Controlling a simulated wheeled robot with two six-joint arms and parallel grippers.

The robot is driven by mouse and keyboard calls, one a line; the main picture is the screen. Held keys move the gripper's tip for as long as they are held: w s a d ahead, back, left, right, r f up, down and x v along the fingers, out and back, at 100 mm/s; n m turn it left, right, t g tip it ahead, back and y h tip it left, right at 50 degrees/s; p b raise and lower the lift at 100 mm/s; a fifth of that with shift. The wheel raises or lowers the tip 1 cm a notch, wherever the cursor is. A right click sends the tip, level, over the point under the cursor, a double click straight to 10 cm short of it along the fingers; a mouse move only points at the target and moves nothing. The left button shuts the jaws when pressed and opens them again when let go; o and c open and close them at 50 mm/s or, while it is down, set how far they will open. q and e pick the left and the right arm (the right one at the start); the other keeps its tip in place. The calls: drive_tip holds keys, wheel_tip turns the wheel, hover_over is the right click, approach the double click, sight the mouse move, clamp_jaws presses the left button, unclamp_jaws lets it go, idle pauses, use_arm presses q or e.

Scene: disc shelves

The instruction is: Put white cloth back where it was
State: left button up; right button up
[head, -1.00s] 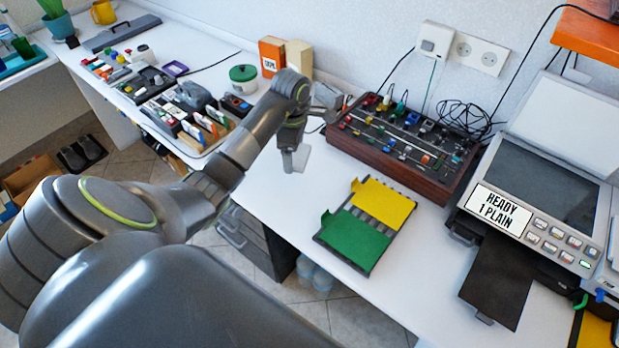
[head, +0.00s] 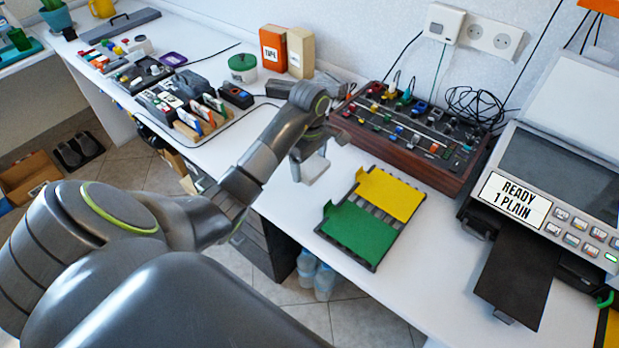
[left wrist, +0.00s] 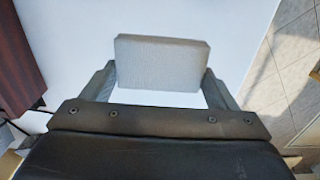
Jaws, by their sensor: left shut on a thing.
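The white cloth (left wrist: 160,63) is a flat, pale, block-like folded piece between the two fingers of my left gripper (left wrist: 160,85) in the left wrist view. My left gripper (head: 306,166) is shut on it. In the head view the cloth (head: 315,168) shows as a small pale patch at the fingers, over the white desk, left of the tray with the green and yellow pads. The cloth appears held above the desk, but the gap is hard to judge. My right gripper is not in view.
The tray with green and yellow pads (head: 362,232) lies right of my gripper. Behind it stands a wooden box with knobs (head: 415,150), and further right a printer (head: 535,190). A disc rack (head: 185,108) stands at left. The desk's front edge is close.

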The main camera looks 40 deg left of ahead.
sight(309, 174)
use_arm(q)
wheel_tip(309, 174, down, 4)
drive_tip(key=shift+f, duration=0.25)
drive_tip(key=shift+f, duration=0.2)
drive_tip(key=o, duration=0.9)
